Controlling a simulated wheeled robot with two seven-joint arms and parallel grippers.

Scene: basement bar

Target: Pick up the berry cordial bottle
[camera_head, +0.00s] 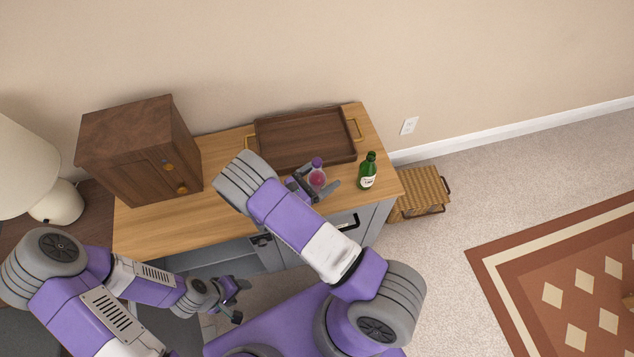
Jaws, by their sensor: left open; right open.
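The berry cordial bottle (317,179) is small and round with pink-red contents and a purple cap. It stands upright on the wooden cabinet top (230,208), in front of the tray. My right gripper (326,177) is open at the bottle, with a finger showing on either side of it. Whether the fingers touch the bottle cannot be told. My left gripper (238,300) is open and empty, low in front of the cabinet and away from the bottle.
A green bottle (368,171) with a pale label stands close to the right of my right gripper. A dark wooden tray (300,158) with brass handles lies behind. A wooden box (135,150) stands at the left. A wicker basket (423,193) sits on the floor.

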